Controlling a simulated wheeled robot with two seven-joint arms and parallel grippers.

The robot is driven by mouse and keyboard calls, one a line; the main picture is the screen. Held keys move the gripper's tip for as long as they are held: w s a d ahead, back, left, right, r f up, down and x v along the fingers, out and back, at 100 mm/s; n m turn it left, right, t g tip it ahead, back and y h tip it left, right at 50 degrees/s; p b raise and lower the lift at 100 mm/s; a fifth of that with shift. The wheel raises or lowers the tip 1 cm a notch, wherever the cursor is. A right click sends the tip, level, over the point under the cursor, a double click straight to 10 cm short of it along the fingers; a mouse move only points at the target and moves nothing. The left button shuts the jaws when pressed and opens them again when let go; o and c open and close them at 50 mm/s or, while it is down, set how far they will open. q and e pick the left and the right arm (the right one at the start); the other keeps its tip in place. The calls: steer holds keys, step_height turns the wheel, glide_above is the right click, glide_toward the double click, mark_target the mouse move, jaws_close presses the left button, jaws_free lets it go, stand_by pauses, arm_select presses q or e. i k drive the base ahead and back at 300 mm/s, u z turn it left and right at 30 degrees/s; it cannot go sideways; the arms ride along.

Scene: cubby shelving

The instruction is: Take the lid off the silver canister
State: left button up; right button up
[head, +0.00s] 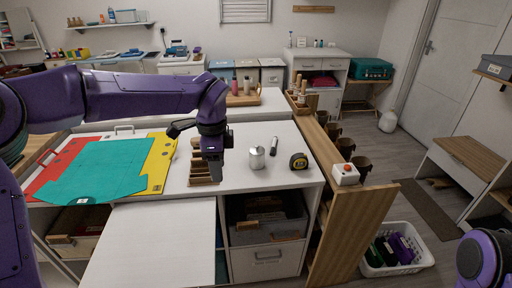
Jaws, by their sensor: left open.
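The silver canister (257,158) stands upright on the white cabinet top, right of the middle. Its top is small in the picture, and I cannot tell the lid apart from the body. My left gripper (213,167) points down over the cabinet top, to the left of the canister and apart from it. It is open, with nothing seen in it. Of my right arm only a purple part shows at the bottom right corner; its gripper is out of view.
A small dark and silver cylinder (274,146) stands just behind the canister, and a yellow-black tape measure (298,161) is to its right. A wooden rack (201,172) is beside my left gripper. Coloured sheets (112,168) lie at left. A wooden panel (350,235) edges the cabinet's right side.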

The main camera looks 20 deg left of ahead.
mark_target(256, 149)
steer(key=i, duration=0.9)
